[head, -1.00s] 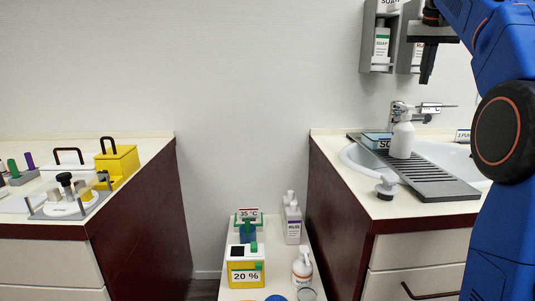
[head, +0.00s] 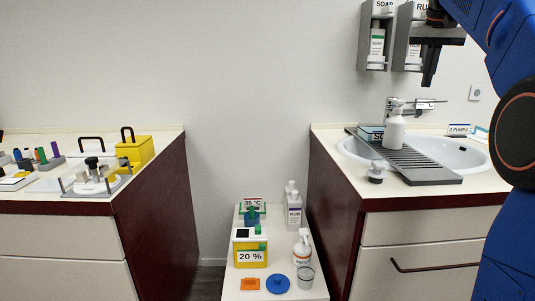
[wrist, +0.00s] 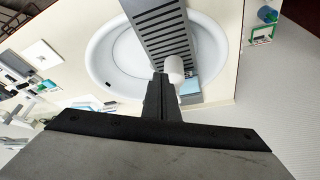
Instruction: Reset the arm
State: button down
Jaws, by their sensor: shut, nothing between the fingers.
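My gripper (head: 428,80) hangs pointing down at the upper right of the head view, above the sink counter and in front of the soap dispensers on the wall. Its fingers are together with nothing between them. In the wrist view the closed fingers (wrist: 158,88) point toward the sink. My blue arm fills the right edge of the head view.
A white pump bottle (head: 395,133) stands on the grey drain rack (head: 425,165) across the sink (head: 465,152). Wall dispensers (head: 376,42) hang close by the gripper. A low cart (head: 233,288) holds a yellow "20 %" box (head: 251,247). The left counter (head: 30,206) carries labware.

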jog(key=s+a+f+n, duration=0.1)
jog(key=s+a+f, duration=0.4)
jog(key=s+f, duration=0.7)
jog(key=s+a+f+n+y, duration=0.1)
jog(key=s+a+f, duration=0.5)
jog(key=s+f, duration=0.7)
jog(key=s+a+f+n+y, duration=0.1)
jog(key=s+a+f+n, duration=0.2)
jog(key=s+f, duration=0.9)
notch_tip(320, 180, down, 6)
jog(key=a, duration=0.2)
jog(key=shift+s+a+f+t, duration=0.25)
jog(key=shift+s+a+t, duration=0.05)
jog(key=shift+s+a, duration=0.1)
